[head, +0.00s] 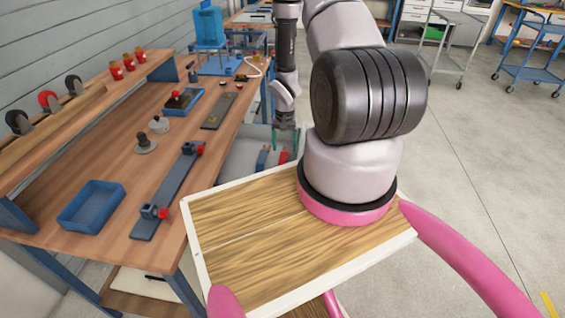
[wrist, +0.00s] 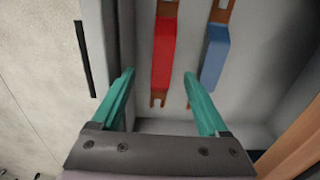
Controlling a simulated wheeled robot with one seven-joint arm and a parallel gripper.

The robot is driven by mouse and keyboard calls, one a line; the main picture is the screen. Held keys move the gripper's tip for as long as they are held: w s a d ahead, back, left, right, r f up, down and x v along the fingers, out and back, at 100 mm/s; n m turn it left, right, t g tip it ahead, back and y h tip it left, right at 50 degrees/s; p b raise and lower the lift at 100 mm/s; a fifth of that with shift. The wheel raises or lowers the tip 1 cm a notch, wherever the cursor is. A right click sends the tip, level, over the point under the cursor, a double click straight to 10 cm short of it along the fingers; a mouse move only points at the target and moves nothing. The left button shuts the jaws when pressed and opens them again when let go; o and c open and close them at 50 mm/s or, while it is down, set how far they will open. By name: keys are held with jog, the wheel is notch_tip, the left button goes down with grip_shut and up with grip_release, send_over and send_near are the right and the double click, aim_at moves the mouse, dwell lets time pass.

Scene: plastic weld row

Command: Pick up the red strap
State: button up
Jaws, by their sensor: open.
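The red strap (wrist: 164,55) lies lengthwise in a grey bin (wrist: 138,40) in the wrist view, with copper-coloured ends, the near one forked. My gripper (wrist: 159,74) is open. Its two teal fingers point toward the strap, one on each side of its line in the picture, and nothing is between them. I cannot tell how far above the strap they are.
A blue strap (wrist: 214,58) lies just right of the red one, close to the right finger. The bin walls stand left and near. The wooden bench (head: 110,170) with a blue tray (head: 92,205) and fixtures is left. Open floor (head: 480,160) lies right.

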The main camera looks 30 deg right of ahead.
aim_at(284, 158)
jog(key=shift+w+f, duration=0.2)
jog(key=shift+f, duration=1.35)
jog(key=shift+w+f, duration=0.15)
jog(key=shift+f, duration=1.35)
grip_shut()
